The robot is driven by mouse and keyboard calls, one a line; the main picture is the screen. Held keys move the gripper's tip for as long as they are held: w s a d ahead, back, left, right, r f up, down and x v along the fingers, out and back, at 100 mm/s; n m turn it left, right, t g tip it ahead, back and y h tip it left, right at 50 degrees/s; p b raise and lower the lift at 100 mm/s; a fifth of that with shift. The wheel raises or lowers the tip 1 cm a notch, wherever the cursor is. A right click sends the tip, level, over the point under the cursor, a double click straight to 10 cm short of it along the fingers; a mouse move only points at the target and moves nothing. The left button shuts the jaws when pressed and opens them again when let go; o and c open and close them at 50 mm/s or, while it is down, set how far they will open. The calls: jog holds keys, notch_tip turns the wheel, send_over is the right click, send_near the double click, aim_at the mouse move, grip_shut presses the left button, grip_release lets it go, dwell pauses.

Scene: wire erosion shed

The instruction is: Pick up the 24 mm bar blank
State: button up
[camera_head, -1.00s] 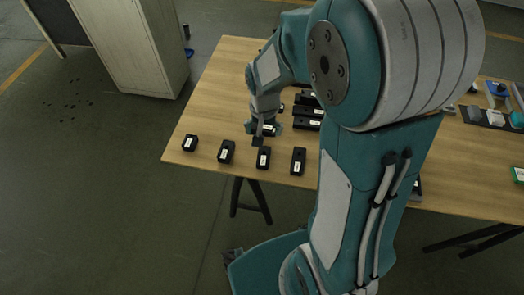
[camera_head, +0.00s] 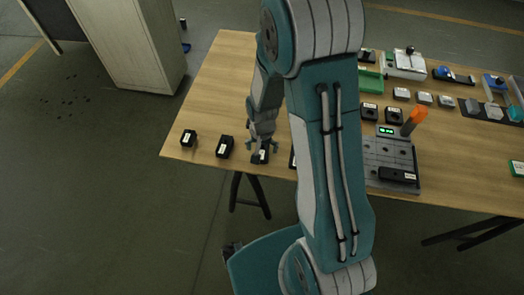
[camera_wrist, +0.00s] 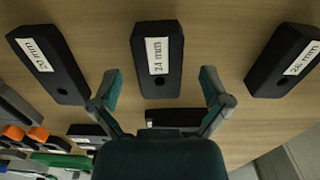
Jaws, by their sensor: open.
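The 24 mm bar blank (camera_wrist: 158,80) is a black block with a white "24 mm" label, lying on the wooden table. In the wrist view it sits at the top middle, ahead of and between the fingertips. In the head view it appears as the block (camera_head: 260,157) at the table's near edge, partly covered by my gripper (camera_head: 263,147). My gripper (camera_wrist: 161,79) is open and empty, its two fingers spread to either side of the blank's near end. I cannot tell whether either finger touches it.
Similar labelled black blocks flank it in the wrist view, one left (camera_wrist: 50,68) and one right (camera_wrist: 283,62). Two more blocks (camera_head: 188,138) (camera_head: 225,147) stand left in the head view. A grey plate fixture (camera_head: 385,155) stands right. My arm hides the table's middle.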

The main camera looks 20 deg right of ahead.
jog(key=shift+f, duration=0.5)
grip_shut()
